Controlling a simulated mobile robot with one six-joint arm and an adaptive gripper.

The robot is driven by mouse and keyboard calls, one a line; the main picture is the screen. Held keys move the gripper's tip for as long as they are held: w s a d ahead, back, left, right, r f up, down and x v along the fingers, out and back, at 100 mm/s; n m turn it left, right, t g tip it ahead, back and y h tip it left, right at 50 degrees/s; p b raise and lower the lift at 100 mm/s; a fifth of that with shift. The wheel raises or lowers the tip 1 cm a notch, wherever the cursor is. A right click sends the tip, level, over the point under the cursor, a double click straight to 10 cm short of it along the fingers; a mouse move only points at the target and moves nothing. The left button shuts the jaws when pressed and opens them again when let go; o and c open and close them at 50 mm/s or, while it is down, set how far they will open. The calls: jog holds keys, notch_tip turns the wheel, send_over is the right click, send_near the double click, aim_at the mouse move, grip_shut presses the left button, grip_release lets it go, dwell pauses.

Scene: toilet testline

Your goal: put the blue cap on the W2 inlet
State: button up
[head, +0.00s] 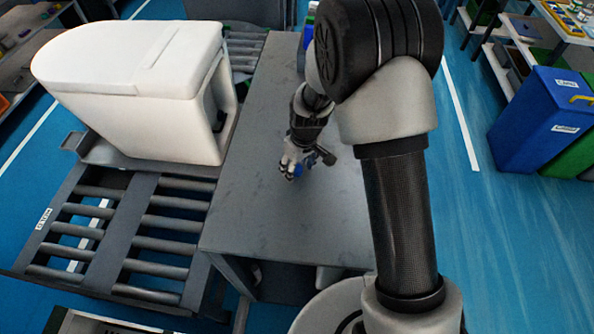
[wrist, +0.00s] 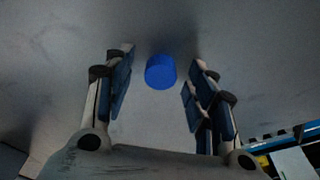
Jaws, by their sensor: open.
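The blue cap (wrist: 160,72) lies on the grey table, between and just beyond the fingertips of my gripper (wrist: 158,75) in the wrist view. My gripper is open, with a gap between each finger and the cap. In the head view my gripper (head: 292,168) points down over the table, and a bit of the blue cap (head: 299,170) shows beside it. The white toilet (head: 140,90) stands on the conveyor to the left. The W2 inlet cannot be made out in either view.
The grey table (head: 270,220) is mostly bare around my gripper. The roller conveyor (head: 120,230) runs along its left side. Blue items (head: 309,25) stand at the table's far end. Blue and green bins (head: 540,120) stand on the floor at the right.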

jog(key=shift+c, duration=0.5)
jog(key=c, duration=0.8)
jog(key=shift+o, duration=0.2)
jog(key=shift+r, duration=0.1)
